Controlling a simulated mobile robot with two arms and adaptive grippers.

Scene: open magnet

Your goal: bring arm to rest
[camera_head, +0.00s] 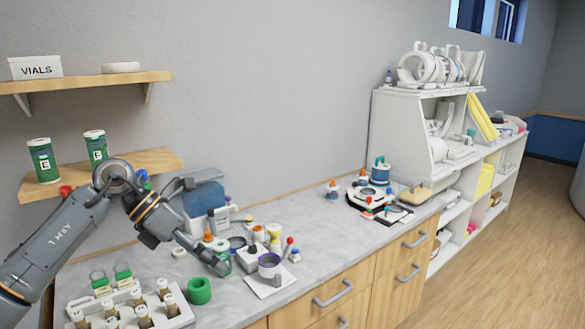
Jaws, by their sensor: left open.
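My left arm comes in from the left and reaches over the counter (330,255). Its gripper (203,228) is open, with one finger toward the blue-topped container (204,192) at the wall and the other low by a small green object (222,262). I see nothing held between the fingers. Whether the lower finger touches the green object, I cannot tell. My right gripper is not in view.
A rack of vials (130,308) and a green ring (200,291) lie near the gripper. A purple-rimmed cup (269,265) stands to its right. Shelves (95,80) hang above the arm, with green canisters (43,160) on the lower one.

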